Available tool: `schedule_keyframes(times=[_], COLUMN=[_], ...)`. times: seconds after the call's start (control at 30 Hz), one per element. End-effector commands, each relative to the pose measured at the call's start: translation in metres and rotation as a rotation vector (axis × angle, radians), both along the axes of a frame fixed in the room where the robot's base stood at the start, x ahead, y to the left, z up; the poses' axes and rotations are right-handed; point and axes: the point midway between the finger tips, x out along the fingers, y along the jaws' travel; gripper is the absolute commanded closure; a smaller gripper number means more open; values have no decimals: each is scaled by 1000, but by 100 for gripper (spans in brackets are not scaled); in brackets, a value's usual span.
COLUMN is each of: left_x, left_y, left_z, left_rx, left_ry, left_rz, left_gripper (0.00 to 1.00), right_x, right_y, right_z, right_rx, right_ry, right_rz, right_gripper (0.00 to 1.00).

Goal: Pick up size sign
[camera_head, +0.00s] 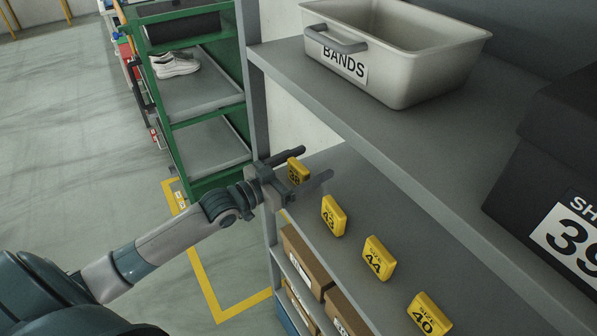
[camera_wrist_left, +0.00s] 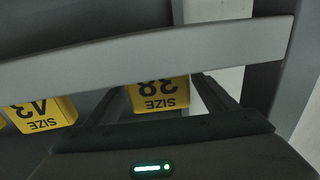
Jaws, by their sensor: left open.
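Several yellow size signs stand in a row on the grey shelf (camera_head: 352,205). The size 38 sign (camera_head: 298,171) is at the far end, the size 43 sign (camera_head: 334,215) comes after it, then the size 44 sign (camera_head: 379,257) and the size 40 sign (camera_head: 429,314) nearest me. My left gripper (camera_head: 318,166) is open, its two fingers on either side of the size 38 sign in the head view. In the left wrist view the size 38 sign (camera_wrist_left: 160,95) shows upside down between the fingers. I cannot tell whether the fingers touch it. The right gripper is out of view.
A beige bin labelled BANDS (camera_head: 440,65) and a black shoe box (camera_head: 560,200) marked 39 stand on the upper shelf (camera_head: 400,140), which overhangs the signs. Cardboard boxes (camera_head: 306,262) sit below. A green rack (camera_head: 205,115) with white shoes (camera_head: 175,65) stands beyond the post.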

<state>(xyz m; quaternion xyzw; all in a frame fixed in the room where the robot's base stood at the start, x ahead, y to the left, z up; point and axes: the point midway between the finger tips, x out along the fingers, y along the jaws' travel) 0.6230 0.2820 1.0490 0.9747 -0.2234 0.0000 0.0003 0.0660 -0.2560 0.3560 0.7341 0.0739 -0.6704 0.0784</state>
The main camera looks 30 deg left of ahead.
Motion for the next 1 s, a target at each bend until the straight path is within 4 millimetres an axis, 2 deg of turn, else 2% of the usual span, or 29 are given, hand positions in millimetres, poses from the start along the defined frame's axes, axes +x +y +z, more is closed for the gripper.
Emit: schedule_keyframes(times=[0.2,0.63,0.67,0.83,1.0], left_x=[10,10,10,10,10], left_y=[-5,-5,-5,-5,-5], left_z=[0,0,0,0,0], left_rx=[1,1,1,1,1], left_ry=[0,0,0,0,0], left_rz=[0,-1,-1,-1,-1], left_gripper=[22,22,27,67,68], right_x=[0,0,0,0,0], right_y=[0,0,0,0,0], right_z=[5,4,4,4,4], right_rx=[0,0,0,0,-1], right_ry=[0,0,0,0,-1], right_rz=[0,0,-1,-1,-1], right_gripper=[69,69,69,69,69])
